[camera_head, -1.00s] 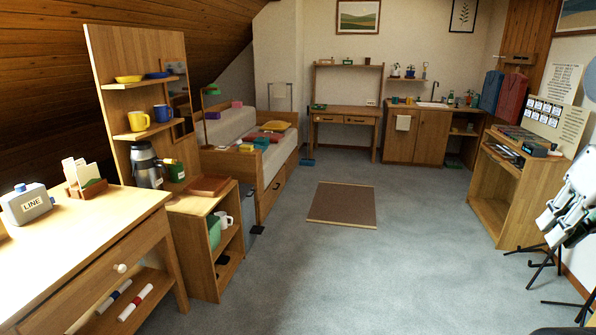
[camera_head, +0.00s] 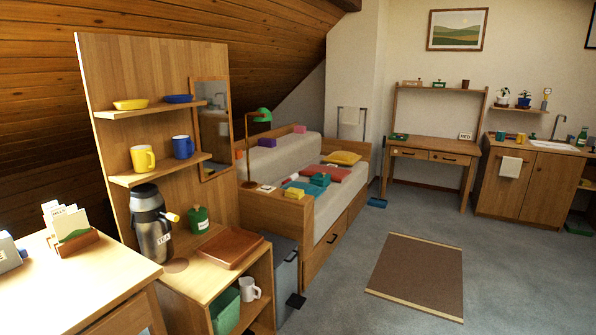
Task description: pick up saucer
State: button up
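A yellow saucer (camera_head: 131,104) lies on the left of the upper shelf of the tall wooden panel. A blue saucer (camera_head: 178,98) lies to its right on the same shelf. Both look empty and are apart from each other. My gripper is not in the view.
A yellow mug (camera_head: 143,158) and a blue mug (camera_head: 182,147) stand on the lower shelf (camera_head: 126,180). Below are a steel flask (camera_head: 150,228), a green canister (camera_head: 199,220) and a brown tray (camera_head: 230,248). A desk (camera_head: 90,290) stands at front left. The grey floor at right is open around a brown mat (camera_head: 418,276).

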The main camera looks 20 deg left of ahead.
aim_at(181, 98)
jog(key=i+u, duration=0.2)
jog(key=i, duration=0.45)
jog(key=i+l+u, duration=0.2)
jog(key=i, duration=0.5)
jog(key=j, duration=0.1)
